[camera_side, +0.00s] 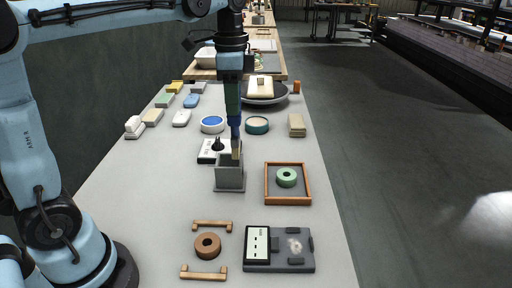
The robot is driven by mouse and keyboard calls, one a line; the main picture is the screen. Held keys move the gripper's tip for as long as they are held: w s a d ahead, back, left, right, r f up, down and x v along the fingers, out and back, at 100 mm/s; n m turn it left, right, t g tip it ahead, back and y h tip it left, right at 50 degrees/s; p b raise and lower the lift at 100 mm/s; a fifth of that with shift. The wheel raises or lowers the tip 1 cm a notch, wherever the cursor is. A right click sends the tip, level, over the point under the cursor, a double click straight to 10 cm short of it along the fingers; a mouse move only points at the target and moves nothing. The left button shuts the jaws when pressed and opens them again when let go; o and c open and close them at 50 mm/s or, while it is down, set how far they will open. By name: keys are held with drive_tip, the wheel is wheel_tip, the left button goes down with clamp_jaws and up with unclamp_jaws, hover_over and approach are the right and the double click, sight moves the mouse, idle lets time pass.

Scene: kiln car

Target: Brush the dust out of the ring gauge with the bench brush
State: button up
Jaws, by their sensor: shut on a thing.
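My gripper (235,122) points straight down above a grey open-topped box (229,180). It is shut on a slim upright thing with a blue upper part and a tan lower end, which looks like the bench brush (236,149). The tan end is at the mouth of the box; I cannot tell how far inside it is. A green ring (287,177) lies in a wood-framed tray (309,184) to the right. A brown ring (207,246) lies between two wooden bars nearer the front. I cannot tell which ring is the gauge. No dust shows on either at this size.
A dark fixture (279,264) with a white labelled panel and a pale patch is at the front right. A black-and-white block (206,152) stands just behind the grey box. Round dishes, a tan block (296,125) and small blocks are farther back.

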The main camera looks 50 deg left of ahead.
drive_tip(key=s+d, duration=0.2)
drive_tip(key=d, duration=0.9)
drive_tip(key=s+d+f, duration=0.1)
drive_tip(key=s+d, duration=0.1)
drive_tip(key=d, duration=1)
drive_tip(key=shift+s+d+f, duration=0.25)
drive_tip(key=shift+s+d, duration=0.05)
drive_tip(key=shift+s, duration=0.05)
drive_tip(key=shift+f, duration=2.6)
